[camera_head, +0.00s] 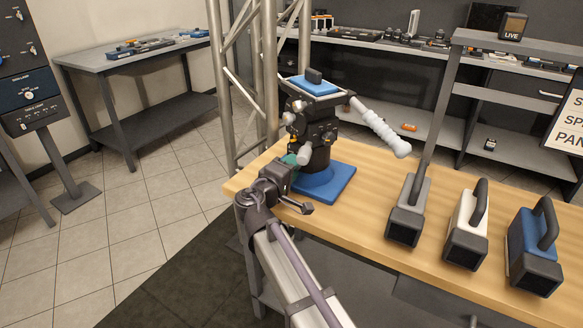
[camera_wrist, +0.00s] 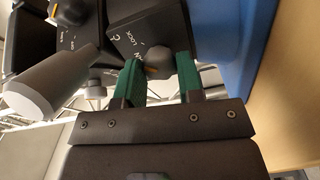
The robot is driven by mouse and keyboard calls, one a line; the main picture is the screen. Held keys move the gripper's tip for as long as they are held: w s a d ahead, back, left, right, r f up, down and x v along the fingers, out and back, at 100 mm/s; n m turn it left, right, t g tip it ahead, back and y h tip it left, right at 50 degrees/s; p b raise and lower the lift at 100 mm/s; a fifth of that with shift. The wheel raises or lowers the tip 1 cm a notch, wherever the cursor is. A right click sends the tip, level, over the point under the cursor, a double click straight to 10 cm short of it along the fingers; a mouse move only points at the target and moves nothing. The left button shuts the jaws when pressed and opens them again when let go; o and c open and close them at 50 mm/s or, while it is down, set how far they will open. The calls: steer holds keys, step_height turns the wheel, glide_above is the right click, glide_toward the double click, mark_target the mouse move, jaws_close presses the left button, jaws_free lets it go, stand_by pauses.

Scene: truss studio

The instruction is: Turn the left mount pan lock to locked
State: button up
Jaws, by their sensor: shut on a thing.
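The mount (camera_head: 318,130) is a black camera head with a blue top plate and a blue base (camera_head: 340,186), standing on the left end of the wooden table. It is the only such mount in view. My gripper (camera_head: 291,159) is at its lower left side. In the wrist view my green-padded fingers (camera_wrist: 160,76) are shut on the grey pan lock knob (camera_wrist: 162,62), beside a black face with white "LOCK" lettering and a curved arrow. An orange mark shows by the knob. The fingers partly hide the knob, and I cannot tell its exact angle.
A grey handle (camera_wrist: 48,82) and other knobs crowd the left of the wrist view. The pan bar (camera_head: 378,125) juts right from the mount. Three handled cameras, grey (camera_head: 408,212), white (camera_head: 466,228) and blue (camera_head: 535,245), stand to the right. A truss (camera_head: 243,80) rises behind.

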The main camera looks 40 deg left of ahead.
steer(key=shift+m, duration=0.8)
steer(key=o, duration=0.9)
steer(key=s, duration=0.7)
steer(key=s+d, duration=0.1)
steer(key=s, duration=0.2)
steer(key=shift+s, duration=0.4)
